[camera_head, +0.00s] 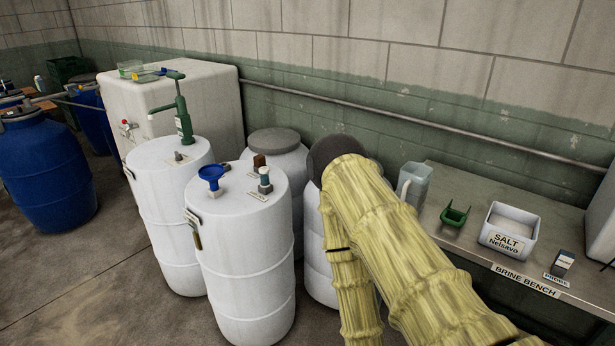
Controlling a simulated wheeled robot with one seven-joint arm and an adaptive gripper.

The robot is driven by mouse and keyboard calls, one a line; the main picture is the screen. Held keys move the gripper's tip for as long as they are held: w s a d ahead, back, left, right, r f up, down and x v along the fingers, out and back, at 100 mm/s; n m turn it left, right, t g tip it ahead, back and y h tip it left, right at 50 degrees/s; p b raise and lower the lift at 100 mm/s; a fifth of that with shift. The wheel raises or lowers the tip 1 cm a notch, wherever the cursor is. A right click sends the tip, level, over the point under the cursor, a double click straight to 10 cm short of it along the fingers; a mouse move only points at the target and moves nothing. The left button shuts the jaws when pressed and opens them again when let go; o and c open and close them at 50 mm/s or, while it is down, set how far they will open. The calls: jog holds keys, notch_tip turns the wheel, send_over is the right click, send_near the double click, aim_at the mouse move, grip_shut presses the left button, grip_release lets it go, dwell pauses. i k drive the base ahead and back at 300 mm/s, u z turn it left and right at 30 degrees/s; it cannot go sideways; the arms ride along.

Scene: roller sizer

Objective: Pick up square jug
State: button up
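A square jug (419,184), pale grey and seemingly translucent, stands upright at the left end of the brine bench (480,190), near the wall. A pale handle shows on its left side. My arm, in a wrinkled yellow cover, rises from the bottom of the view just left of and in front of the jug, hiding part of the bench's left end. My gripper does not show, so its state and its distance from the jug cannot be seen.
A green scoop-like holder (454,215), a white salt tub (510,230) and a small dark-and-white box (563,262) sit on the bench. White drums (245,265) stand to the left, one topped by a green pump (181,110). A pipe (400,115) runs along the wall.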

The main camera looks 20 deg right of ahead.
aim_at(414, 179)
jog(key=u, duration=0.25)
jog(key=i, duration=1.35)
jog(key=z, duration=1.6)
